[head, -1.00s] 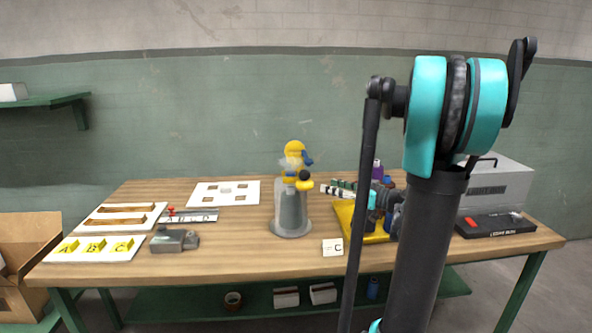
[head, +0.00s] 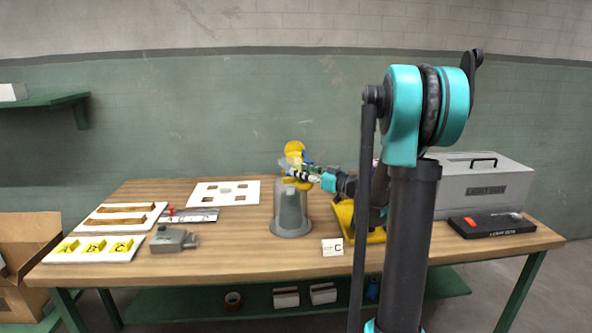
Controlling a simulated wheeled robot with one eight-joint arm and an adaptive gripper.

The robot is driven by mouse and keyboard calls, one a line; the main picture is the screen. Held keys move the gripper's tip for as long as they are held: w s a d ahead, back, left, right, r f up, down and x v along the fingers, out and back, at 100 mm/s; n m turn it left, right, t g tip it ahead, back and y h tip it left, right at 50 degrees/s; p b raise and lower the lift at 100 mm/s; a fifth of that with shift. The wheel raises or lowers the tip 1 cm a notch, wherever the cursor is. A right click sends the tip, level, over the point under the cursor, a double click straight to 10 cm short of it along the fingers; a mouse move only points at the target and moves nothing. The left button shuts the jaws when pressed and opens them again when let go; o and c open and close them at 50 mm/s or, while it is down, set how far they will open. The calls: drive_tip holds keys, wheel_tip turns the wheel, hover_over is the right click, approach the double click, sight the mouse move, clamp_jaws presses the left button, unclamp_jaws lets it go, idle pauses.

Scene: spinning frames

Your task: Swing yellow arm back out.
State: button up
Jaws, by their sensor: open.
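The spinning frame stands in the middle of the bench as a grey cylindrical stand (head: 291,212) with yellow parts (head: 294,149) on top. The yellow arm is largely hidden behind my gripper; a little yellow shows around it. My gripper (head: 290,172) is open and reaches in from the right at the top of the stand, in front of the yellow parts. I cannot tell whether it touches them.
A card marked C (head: 332,247) lies right of the stand, near a yellow tray (head: 377,236) partly behind my arm. A grey box (head: 487,188) and black tray (head: 492,224) stand at right. A grey metal block (head: 172,240) and white boards (head: 225,193) lie at left.

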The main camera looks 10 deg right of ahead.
drive_tip(key=shift+x, duration=1.65)
clamp_jaws()
